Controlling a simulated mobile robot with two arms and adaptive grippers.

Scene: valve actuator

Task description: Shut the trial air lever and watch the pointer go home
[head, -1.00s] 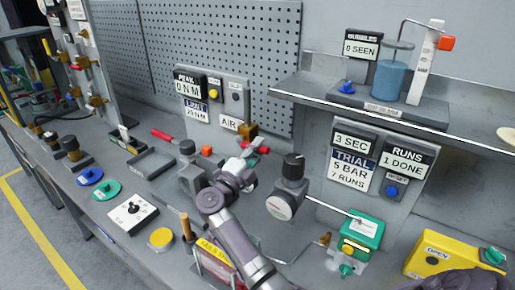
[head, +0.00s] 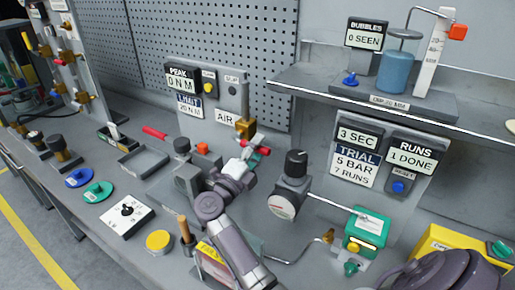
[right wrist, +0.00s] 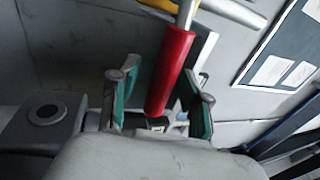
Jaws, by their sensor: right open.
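The air lever (head: 263,150) has a red grip and sits on a brass valve (head: 246,128) beside the AIR label. My right gripper (head: 247,158) is at this lever, partly covering it. In the right wrist view the red lever grip (right wrist: 172,75) stands between the two green-padded fingers of my open right gripper (right wrist: 163,92). Gaps show on both sides of the grip. A round gauge (head: 282,206) sits under a black-knobbed regulator (head: 293,170); its pointer is too small to read. A green unit (head: 366,232) with a yellow window stands to the right. My left gripper is out of view.
A shelf (head: 300,82) with a blue cylinder (head: 396,70) overhangs the back right. A yellow box (head: 440,243) stands at the right. A grey tray (head: 145,160), a white switch plate (head: 127,214) and a yellow round piece (head: 159,242) lie at the left. The panel reads 1 DONE.

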